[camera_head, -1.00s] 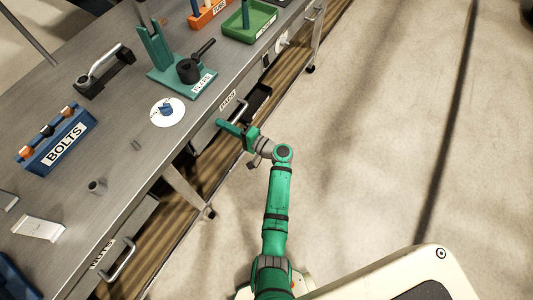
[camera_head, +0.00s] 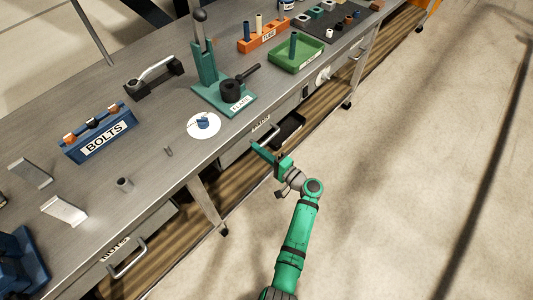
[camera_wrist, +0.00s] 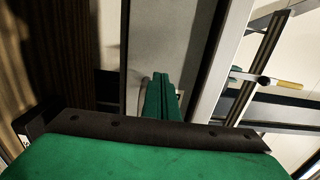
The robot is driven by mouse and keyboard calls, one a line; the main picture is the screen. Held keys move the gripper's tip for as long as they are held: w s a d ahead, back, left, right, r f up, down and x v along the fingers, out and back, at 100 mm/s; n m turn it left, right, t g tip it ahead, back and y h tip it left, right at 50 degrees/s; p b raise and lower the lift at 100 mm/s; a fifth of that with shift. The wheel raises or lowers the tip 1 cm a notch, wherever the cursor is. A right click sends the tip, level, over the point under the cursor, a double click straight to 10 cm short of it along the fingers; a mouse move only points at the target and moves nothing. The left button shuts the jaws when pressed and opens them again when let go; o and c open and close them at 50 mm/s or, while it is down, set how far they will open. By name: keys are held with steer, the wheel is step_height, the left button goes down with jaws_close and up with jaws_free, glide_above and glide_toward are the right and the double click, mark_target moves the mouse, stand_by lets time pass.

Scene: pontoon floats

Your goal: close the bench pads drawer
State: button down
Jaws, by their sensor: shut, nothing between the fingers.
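The pads drawer is under the bench's front edge, below a small label (camera_head: 261,123) in the head view. Its pale bar handle (camera_head: 265,137) sticks out, and a dark opening or tray (camera_head: 289,131) shows beside it. The drawer seems partly open; I cannot tell how far. My gripper (camera_head: 260,149) is shut and empty, just in front of the handle. In the wrist view my green fingers (camera_wrist: 161,94) are together and point at a grey panel (camera_wrist: 159,45). Whether they touch it is unclear.
The steel bench (camera_head: 150,165) carries a blue bolts rack (camera_head: 100,135), a green flare stand (camera_head: 224,95) and a green tray (camera_head: 296,54). A nuts drawer (camera_head: 135,250) with a handle is lower left. Bench legs (camera_head: 207,205) stand near my arm. Floor at right is clear.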

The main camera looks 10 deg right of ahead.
steer(key=shift+v, duration=5.7)
steer(key=s+a+f+g+h, duration=0.1)
steer(key=s+a+f+h, duration=0.15)
steer(key=s+f, duration=0.35)
steer(key=s+a+f+g+h, duration=0.2)
steer(key=s+f+h, duration=0.1)
steer(key=f, duration=0.4)
steer(key=s+a+f+n+h, duration=0.2)
steer(key=s+f+h, duration=0.15)
steer(key=s, duration=0.75)
steer(key=s+a+r+n+t, duration=0.1)
steer(key=s+a+r+n, duration=0.1)
steer(key=s+r, duration=0.3)
steer(key=s+a+r+n+t+h, duration=0.1)
steer(key=s+a+r+n, duration=0.2)
steer(key=r, duration=1)
steer(key=s+a+r+n+t+h, duration=0.1)
steer(key=s+a+r+n+t, duration=0.1)
steer(key=s+r, duration=0.5)
step_height(320, 180, up, 2)
steer(key=shift+s+a+r+n, duration=0.2)
steer(key=shift+s+a+n, duration=0.15)
steer(key=shift+n, duration=0.35)
